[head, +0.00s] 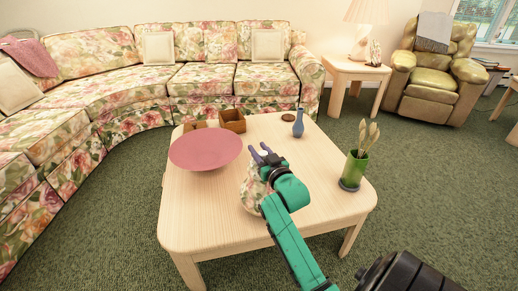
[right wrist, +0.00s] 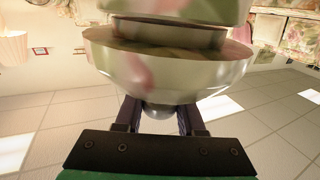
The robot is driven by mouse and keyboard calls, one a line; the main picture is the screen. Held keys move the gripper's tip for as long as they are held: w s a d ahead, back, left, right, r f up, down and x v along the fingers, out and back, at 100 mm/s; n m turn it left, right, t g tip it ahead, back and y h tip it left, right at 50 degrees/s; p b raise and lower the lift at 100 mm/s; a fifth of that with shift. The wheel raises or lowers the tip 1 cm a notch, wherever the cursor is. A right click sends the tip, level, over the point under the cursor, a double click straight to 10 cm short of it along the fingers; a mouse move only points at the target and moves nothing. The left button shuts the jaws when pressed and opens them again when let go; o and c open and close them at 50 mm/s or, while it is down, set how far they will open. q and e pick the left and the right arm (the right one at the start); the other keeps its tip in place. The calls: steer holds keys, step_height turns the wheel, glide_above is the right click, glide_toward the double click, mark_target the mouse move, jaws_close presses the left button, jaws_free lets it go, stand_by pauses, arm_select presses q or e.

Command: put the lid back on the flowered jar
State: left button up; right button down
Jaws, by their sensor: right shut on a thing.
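The flowered jar (head: 251,191) stands on the wooden table, in front of the pink bowl. My right gripper (head: 263,152) is above it and hides part of it. In the right wrist view the fingers (right wrist: 158,116) are shut on the knob of the flowered lid (right wrist: 170,80), a pale dome with pink and green patches. That view looks upside down, with ceiling tiles at the bottom. Part of the jar (right wrist: 185,8) shows at the top edge, close to the lid; I cannot tell whether they touch. My left gripper is not in view.
The table (head: 215,225) also holds a wide pink bowl (head: 206,147), a brown wooden box (head: 232,121), a blue vase (head: 298,124) and a green pot with a plant (head: 354,170). A flowered sofa (head: 200,80) curves behind.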

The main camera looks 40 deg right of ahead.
steer(key=shift+p, duration=0.35)
stand_by(0.4)
stand_by(0.3)
jaws_free()
steer(key=shift+f, duration=0.1)
step_height(320, 180, up, 7)
steer(key=p, duration=0.8)
steer(key=shift+c, duration=0.6)
jaws_close()
